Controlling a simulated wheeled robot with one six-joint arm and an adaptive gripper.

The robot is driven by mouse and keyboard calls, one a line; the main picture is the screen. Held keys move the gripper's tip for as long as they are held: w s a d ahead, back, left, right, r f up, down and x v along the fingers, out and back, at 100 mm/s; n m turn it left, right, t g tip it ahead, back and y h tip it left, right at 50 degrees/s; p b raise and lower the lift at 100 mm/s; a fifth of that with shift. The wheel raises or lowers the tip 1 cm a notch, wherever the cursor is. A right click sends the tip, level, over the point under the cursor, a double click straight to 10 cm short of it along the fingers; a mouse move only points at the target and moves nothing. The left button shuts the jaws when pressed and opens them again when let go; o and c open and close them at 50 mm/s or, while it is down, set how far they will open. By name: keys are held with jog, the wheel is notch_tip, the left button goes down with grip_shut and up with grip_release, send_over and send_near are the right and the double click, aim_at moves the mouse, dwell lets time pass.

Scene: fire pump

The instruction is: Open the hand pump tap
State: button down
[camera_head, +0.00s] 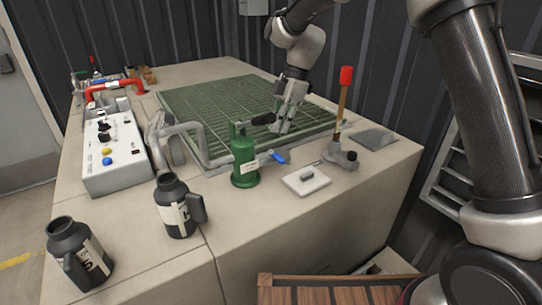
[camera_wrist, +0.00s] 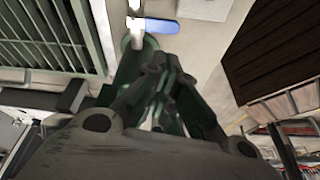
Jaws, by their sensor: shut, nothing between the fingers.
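My gripper (camera_head: 279,126) is shut and empty. It hangs above and behind the tap, close to the black grip; I cannot tell whether they touch.
A green grate (camera_head: 215,100) lies behind the pump. Two dark jugs (camera_head: 178,208) and a control box (camera_head: 112,155) are at the left.

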aim_at(276, 156)
jog(key=shift+s+n, duration=0.1)
jog(key=shift+n, duration=1)
jog(key=shift+f, duration=0.1)
jog(key=x, duration=1)
